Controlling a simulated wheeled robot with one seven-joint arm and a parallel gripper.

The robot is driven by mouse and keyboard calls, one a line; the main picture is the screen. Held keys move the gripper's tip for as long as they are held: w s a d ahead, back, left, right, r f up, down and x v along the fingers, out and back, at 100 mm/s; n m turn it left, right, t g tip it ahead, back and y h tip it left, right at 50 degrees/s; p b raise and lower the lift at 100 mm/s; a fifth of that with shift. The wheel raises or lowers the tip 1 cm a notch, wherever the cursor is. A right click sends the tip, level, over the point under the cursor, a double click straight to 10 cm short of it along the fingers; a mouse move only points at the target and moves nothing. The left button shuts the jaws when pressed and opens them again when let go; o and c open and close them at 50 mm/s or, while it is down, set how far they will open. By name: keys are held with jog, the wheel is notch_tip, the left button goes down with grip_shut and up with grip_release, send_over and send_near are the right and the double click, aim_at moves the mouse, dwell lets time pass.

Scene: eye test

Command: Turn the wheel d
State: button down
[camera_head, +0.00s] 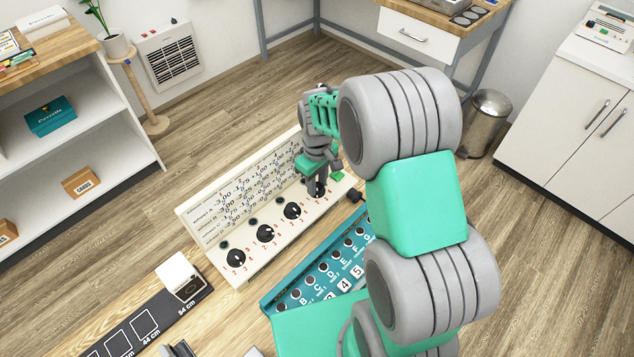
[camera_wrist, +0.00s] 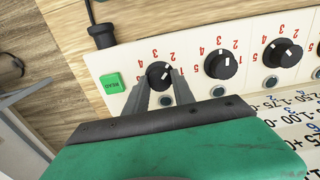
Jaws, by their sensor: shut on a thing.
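A cream panel (camera_head: 258,262) carries a row of black wheels with white pointers and red numbers. My gripper (camera_head: 318,188) is at the right end of this row in the head view. In the wrist view my gripper (camera_wrist: 160,82) has its two grey fingers closed on either side of the end wheel (camera_wrist: 157,72), beside the green READ button (camera_wrist: 113,83). I take this end wheel as wheel d; I cannot read a letter on it. Its white pointer shows between the fingers. In the head view my gripper mostly hides it.
The neighbouring wheel (camera_wrist: 222,64) is close beside my gripper. The upright printed board (camera_head: 240,190) rises behind the wheels. A teal panel (camera_head: 318,268) with round buttons lies in front. A white block (camera_head: 180,275) stands at the left on a dark strip (camera_head: 130,325).

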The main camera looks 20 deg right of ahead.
jog(key=c, duration=1.1)
grip_release()
jog(key=shift+o, duration=0.2)
notch_tip(320, 180, up, 8)
jog(key=shift+f+b, duration=0.1)
jog(key=shift+b, duration=0.35)
